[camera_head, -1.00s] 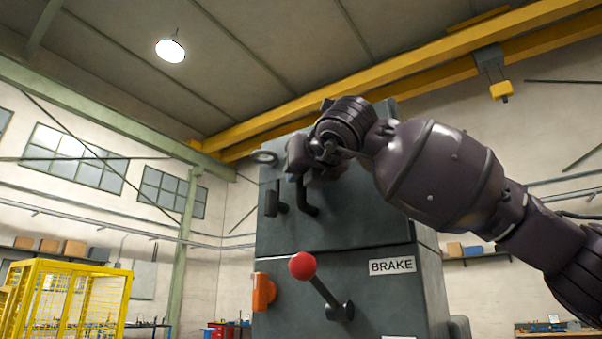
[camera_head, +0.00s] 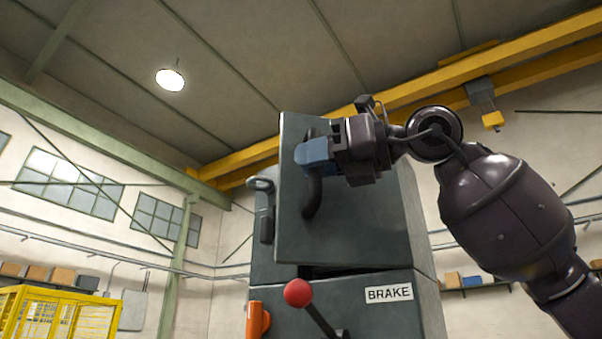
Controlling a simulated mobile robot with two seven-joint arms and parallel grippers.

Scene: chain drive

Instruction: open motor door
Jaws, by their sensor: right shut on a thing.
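The motor door (camera_head: 345,230) is a dark grey panel on the upper part of the grey machine cabinet (camera_head: 425,225). It stands swung partly out, with its left edge away from the cabinet and a dark gap under its lower edge. A dark curved door handle (camera_head: 312,195) is on its left side. My right gripper (camera_head: 310,155), with blue fingertips, is shut on the upper part of this handle. The fingers hide part of the handle. My left gripper is not in view.
Below the door, a lever with a red ball knob (camera_head: 298,292) sticks out beside the BRAKE label (camera_head: 389,293). An orange part (camera_head: 257,320) is at the cabinet's lower left. A yellow cage (camera_head: 60,318) stands far left. Overhead runs a yellow crane beam (camera_head: 540,50).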

